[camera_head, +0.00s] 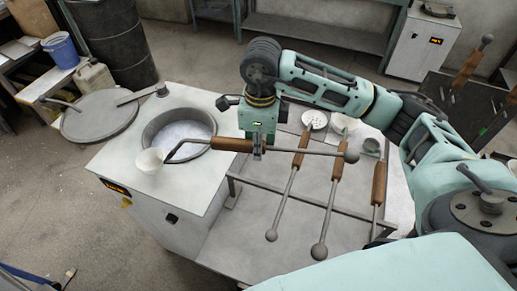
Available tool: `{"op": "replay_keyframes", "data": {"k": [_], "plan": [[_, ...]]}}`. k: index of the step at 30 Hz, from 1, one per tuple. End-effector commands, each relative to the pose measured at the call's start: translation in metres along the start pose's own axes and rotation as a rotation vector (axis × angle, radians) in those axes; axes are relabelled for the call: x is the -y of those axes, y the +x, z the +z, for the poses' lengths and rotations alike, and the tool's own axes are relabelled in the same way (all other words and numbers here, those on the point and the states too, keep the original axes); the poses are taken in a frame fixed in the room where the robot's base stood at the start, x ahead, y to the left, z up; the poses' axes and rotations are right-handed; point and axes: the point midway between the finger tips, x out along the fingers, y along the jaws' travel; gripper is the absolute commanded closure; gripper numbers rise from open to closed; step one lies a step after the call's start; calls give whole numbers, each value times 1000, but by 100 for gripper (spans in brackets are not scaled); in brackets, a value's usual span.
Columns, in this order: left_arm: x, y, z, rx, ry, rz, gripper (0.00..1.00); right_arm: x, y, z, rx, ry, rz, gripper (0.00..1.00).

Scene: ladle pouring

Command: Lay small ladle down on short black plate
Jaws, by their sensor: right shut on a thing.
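My right gripper (257,147) is shut on the wooden handle (232,145) of a ladle and holds it roughly level. The ladle's pale cup (150,161) is at the left, over the white furnace top beside the round pot opening; its ball end (352,157) points right, above the rack. I cannot tell for sure which surface is the short black plate. My left gripper is not in view.
On the rack lie a perforated skimmer (314,119), a ladle with a pale bowl (338,122) and one with a small dark cup (371,145). The pot (182,132) in the white furnace is open. Its round lid (99,116) is swung left.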

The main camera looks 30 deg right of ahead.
Motion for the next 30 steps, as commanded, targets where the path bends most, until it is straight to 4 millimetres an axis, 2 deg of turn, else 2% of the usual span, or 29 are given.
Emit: {"op": "replay_keyframes", "data": {"k": [1, 14, 30], "plan": [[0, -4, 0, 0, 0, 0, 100, 4, -4, 1, 4, 74, -4, 100], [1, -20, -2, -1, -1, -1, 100, 33, -4, 1, 5, 735, -17, 100], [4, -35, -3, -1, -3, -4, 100, 66, 10, -5, 15, 1502, -43, 100]]}}
